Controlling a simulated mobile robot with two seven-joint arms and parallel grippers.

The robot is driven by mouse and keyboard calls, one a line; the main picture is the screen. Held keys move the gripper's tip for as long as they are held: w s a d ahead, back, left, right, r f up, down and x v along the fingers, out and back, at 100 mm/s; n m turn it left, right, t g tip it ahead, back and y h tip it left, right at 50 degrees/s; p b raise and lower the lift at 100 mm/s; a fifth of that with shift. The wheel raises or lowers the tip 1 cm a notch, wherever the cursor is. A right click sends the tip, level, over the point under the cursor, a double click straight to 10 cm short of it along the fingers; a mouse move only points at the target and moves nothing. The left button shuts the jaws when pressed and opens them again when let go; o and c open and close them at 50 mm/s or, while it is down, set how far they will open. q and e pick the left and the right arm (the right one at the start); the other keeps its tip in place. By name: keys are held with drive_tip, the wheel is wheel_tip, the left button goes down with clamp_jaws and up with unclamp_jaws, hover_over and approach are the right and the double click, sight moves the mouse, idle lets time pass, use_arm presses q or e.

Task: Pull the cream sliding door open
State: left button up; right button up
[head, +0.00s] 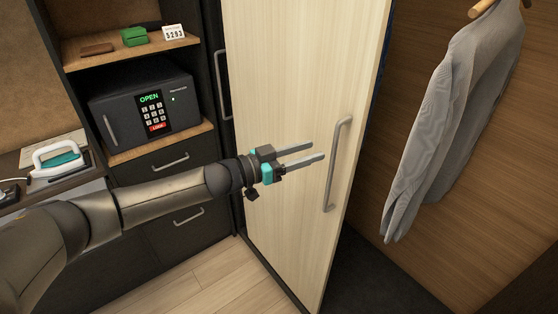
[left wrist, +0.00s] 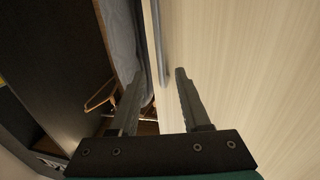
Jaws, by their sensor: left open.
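The cream sliding door (head: 290,70) is a tall pale wood-grain panel in the middle of the head view. Its grey vertical bar handle (head: 331,186) is near the door's right edge. My left gripper (head: 317,150) is open and empty, its fingers pointing right toward the handle, with a small gap before it in the head view. In the left wrist view, the handle (left wrist: 157,45) appears ahead between the fingertips of the gripper (left wrist: 159,73), and the door (left wrist: 240,60) fills the right side. My right gripper is not in view.
Right of the door is an open wardrobe space with a grey jacket (head: 455,120) on a hanger. To the left, a dark safe (head: 125,110) sits on a shelf above drawers. A white iron (head: 60,158) is on the counter. Wooden floor is clear below my arm.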

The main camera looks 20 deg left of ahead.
use_arm(q)
drive_tip(key=v, duration=0.7)
drive_tip(key=shift+b, duration=0.35)
drive_tip(key=shift+s+a, duration=0.1)
drive_tip(key=w+a+f+n+t+y+b, duration=0.1)
drive_tip(key=a+f+n+y+b, duration=0.15)
drive_tip(key=f, duration=0.85)
drive_tip(key=a+f+n+y+b, duration=0.1)
drive_tip(key=f+y+b, duration=0.2)
drive_tip(key=f, duration=0.7)
drive_tip(key=s+a+f+n+g+y+b, duration=0.1)
drive_tip(key=s+a+f+g+y+b, duration=0.3)
drive_tip(key=f, duration=0.8)
drive_tip(key=s+f+n+t+y, duration=0.1)
drive_tip(key=s+f, duration=0.6)
drive_tip(key=f, duration=0.5)
drive_tip(key=s+d+f+g+y+b, duration=0.25)
drive_tip(key=s+f+g, duration=0.25)
drive_tip(key=s+f, duration=1.25)
drive_tip(key=s+d+f+g+b, duration=0.1)
drive_tip(key=s+f+g, duration=0.1)
drive_tip(key=s, duration=0.8)
drive_tip(key=s+d+f+n+g+b, duration=0.1)
drive_tip(key=s+d+f+g+b, duration=0.1)
drive_tip(key=s, duration=0.8)
drive_tip(key=shift+d+f+g, duration=0.2)
drive_tip(key=shift+f+g, duration=0.2)
drive_tip(key=shift+f, duration=0.25)
